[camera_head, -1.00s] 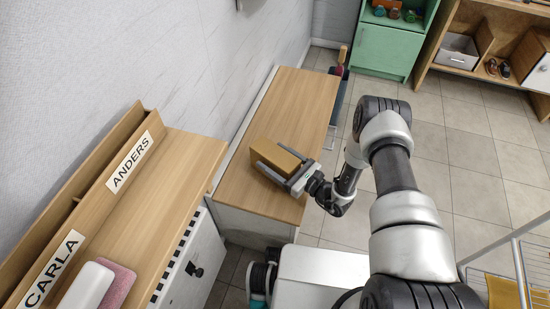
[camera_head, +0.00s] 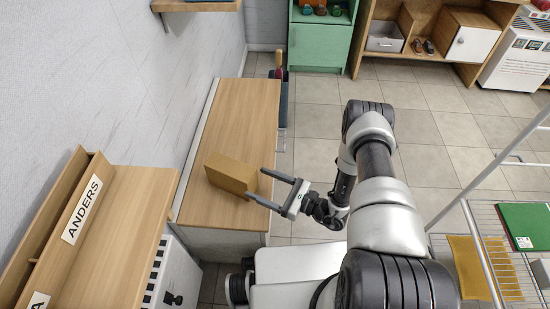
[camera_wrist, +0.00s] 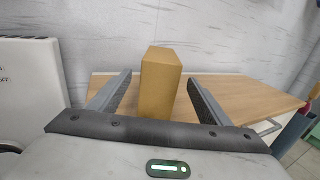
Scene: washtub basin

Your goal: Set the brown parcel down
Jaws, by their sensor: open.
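The brown parcel (camera_head: 231,173) stands on the wooden bench top (camera_head: 243,115), near its front end. In the wrist view the parcel (camera_wrist: 160,84) is upright, between and beyond the two fingers, with clear gaps on both sides. My gripper (camera_head: 268,187) is open and empty. In the head view its fingers point left toward the parcel, their tips close to its right side. In the wrist view the gripper (camera_wrist: 158,92) also shows spread wide.
A wooden shelf unit with an ANDERS label (camera_head: 82,211) stands at the left. The wall runs along the bench's left side. A wire rack (camera_head: 485,255) with a green item (camera_head: 527,225) is at the right. The bench's far part is clear.

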